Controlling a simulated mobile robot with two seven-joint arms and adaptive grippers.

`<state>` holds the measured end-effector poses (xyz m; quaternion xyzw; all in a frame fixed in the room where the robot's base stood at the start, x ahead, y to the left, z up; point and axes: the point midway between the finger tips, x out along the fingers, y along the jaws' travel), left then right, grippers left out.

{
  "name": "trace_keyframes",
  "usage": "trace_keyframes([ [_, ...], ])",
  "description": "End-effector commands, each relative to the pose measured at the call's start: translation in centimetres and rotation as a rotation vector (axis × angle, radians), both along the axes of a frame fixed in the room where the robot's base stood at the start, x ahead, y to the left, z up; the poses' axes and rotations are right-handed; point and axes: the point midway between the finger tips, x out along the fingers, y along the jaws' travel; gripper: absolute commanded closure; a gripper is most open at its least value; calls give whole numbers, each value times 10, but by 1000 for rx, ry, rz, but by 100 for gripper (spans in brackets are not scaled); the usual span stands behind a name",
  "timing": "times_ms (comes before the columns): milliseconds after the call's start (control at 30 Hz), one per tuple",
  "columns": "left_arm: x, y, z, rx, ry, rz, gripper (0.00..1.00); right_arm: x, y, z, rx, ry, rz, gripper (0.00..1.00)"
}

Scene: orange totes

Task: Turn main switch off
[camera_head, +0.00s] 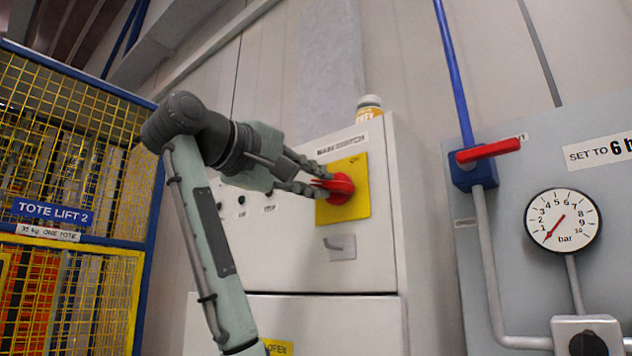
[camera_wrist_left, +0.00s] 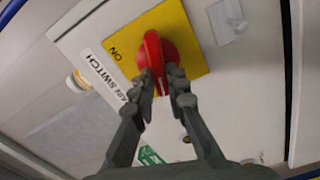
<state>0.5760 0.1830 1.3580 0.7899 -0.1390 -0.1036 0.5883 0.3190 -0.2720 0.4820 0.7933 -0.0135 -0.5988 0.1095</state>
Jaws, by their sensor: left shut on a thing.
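The main switch is a red rotary knob (camera_head: 340,188) on a yellow plate (camera_head: 356,208), on the front of a white cabinet (camera_head: 300,262). A label above it reads MAIN SWITCH. My left gripper (camera_head: 325,183) reaches in from the left and is shut on the red knob. In the left wrist view the red knob (camera_wrist_left: 157,62) sits between the two fingertips of the left gripper (camera_wrist_left: 164,88), and the word ON shows on the yellow plate (camera_wrist_left: 188,30). The fingers hide part of the knob. My right gripper is not in view.
A small grey handle (camera_head: 340,246) is below the yellow plate. On the right are a red-handled valve (camera_head: 488,152) and a pressure gauge (camera_head: 563,219). A yellow mesh cage (camera_head: 70,135) with a TOTE LIFT 2 sign stands left.

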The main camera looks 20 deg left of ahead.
Motion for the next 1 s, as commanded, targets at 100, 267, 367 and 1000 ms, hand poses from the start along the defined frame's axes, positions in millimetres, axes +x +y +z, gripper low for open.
trace_keyframes([
  [100, 0, 0, -1, -83, 30, -1, 100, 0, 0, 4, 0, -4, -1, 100],
  [267, 0, 0, -2, -174, 63, -1, 100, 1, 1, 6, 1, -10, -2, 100],
  [367, 0, 0, -3, -218, 79, 0, 100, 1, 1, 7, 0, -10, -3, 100],
  [1000, 0, 1, -4, -290, 105, 1, 100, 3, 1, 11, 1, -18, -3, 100],
])
